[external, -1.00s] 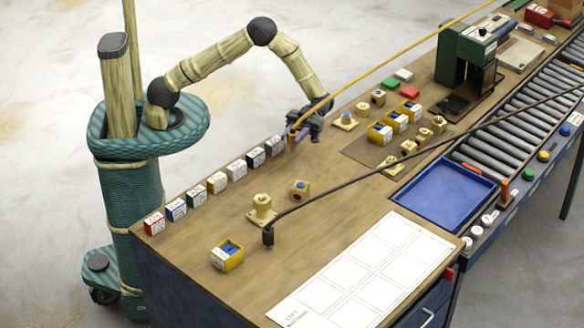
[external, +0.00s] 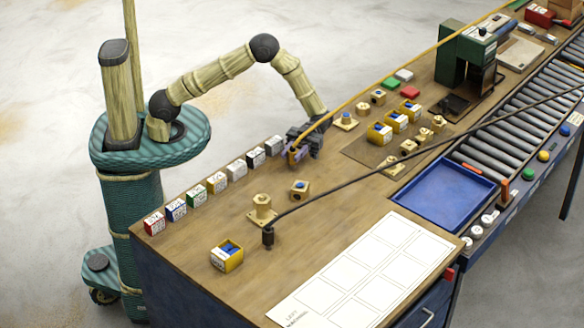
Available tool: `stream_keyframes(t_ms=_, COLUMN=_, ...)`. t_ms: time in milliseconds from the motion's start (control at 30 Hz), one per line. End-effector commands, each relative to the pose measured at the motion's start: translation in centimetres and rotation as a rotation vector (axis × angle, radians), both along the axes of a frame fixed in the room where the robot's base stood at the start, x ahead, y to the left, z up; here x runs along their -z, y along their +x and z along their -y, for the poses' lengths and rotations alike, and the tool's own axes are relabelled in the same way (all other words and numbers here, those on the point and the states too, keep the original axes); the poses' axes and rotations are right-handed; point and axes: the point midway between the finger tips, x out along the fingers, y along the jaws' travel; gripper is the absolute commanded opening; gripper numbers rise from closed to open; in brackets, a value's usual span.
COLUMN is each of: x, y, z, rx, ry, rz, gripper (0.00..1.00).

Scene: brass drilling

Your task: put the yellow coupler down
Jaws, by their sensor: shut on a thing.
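My gripper (external: 298,152) is at the back edge of the bench, pointing down, just right of the row of small labelled blocks. It is shut on the yellow coupler (external: 292,158), the end piece of a long yellow hose (external: 400,77). The hose runs from the gripper up to the top right. Most of the coupler is hidden by the fingers. It is low over the wooden bench top (external: 345,190); I cannot tell whether it touches.
A dark hose (external: 330,186) crosses the bench and ends in a black coupler (external: 268,236). Brass fittings (external: 299,188) and (external: 262,207) stand in front of my gripper. A blue tray (external: 440,196) and a white sheet (external: 365,270) lie to the right.

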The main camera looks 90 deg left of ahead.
Motion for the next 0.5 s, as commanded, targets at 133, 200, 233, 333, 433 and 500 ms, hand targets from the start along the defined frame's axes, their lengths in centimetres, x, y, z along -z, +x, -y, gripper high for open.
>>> stream_keyframes(t_ms=133, x=-0.06, y=0.0, z=0.0, rx=0.0, ry=-0.001, rz=0.0, gripper=0.04)
stream_keyframes(t_ms=200, x=-0.04, y=0.0, z=0.0, rx=0.0, ry=-0.001, rz=0.0, gripper=0.04)
stream_keyframes(t_ms=233, x=-0.01, y=0.0, z=0.0, rx=0.0, ry=-0.001, rz=0.0, gripper=0.04)
stream_keyframes(t_ms=333, x=0.14, y=0.0, z=0.0, rx=0.0, ry=-0.001, rz=0.0, gripper=0.04)
stream_keyframes(t_ms=433, x=0.32, y=0.0, z=0.01, rx=0.0, ry=-0.001, rz=0.0, gripper=0.04)
stream_keyframes(t_ms=500, x=0.43, y=0.0, z=0.01, rx=0.0, ry=-0.001, rz=0.0, gripper=0.04)
